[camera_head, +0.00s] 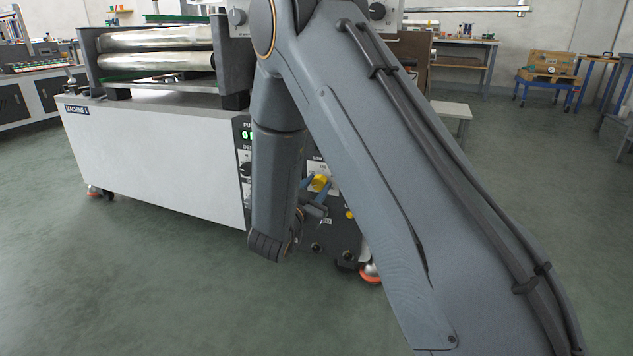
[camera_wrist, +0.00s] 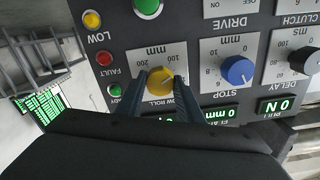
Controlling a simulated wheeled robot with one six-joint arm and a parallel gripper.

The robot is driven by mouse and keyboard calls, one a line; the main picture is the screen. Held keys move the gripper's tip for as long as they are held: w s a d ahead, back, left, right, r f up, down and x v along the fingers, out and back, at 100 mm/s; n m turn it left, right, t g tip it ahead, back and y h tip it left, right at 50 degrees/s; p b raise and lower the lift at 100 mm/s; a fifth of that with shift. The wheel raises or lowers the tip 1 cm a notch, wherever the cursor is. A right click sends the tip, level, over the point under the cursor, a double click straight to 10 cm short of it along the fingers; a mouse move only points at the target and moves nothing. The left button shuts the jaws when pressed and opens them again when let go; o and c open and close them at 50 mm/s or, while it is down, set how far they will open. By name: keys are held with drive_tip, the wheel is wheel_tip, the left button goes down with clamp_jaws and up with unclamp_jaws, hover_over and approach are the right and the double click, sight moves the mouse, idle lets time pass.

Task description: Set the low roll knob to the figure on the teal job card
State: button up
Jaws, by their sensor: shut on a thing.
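The low roll knob (camera_wrist: 160,84) is yellow and sits on a light plate marked LOW ROLL and mm, with figures such as 100 and 200. The plate appears upside down in the wrist view. My gripper (camera_wrist: 161,77) is shut on this knob, one finger on each side. The knob's setting is too small to read. In the head view the yellow knob (camera_head: 320,183) shows between my arm links, with the gripper's blue fingers (camera_head: 309,187) at it. I cannot make out a teal job card in either view.
A blue stop knob (camera_wrist: 237,70) and a black delay knob (camera_wrist: 304,60) sit beside it in the wrist view. A red fault lamp (camera_wrist: 104,58) and green lamp (camera_wrist: 115,90) are on the other side. The white machine body (camera_head: 155,160) stands left of my arm; open floor lies around.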

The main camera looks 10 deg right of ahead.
drive_tip(key=m+p, duration=0.3)
drive_tip(key=m, duration=0.2)
drive_tip(key=shift+a+m+p, duration=0.15)
drive_tip(key=shift+m+p, duration=0.15)
drive_tip(key=shift+p, duration=0.05)
drive_tip(key=shift+m+p, duration=1.05)
drive_tip(key=shift+m, duration=1.05)
drive_tip(key=shift+w, duration=0.1)
drive_tip(key=o, duration=1.1)
drive_tip(key=shift+a, duration=0.15)
drive_tip(key=shift+c, duration=0.2)
drive_tip(key=shift+d, duration=0.2)
drive_tip(key=p+v, duration=0.3)
drive_tip(key=v, duration=0.5)
drive_tip(key=shift+d, duration=0.1)
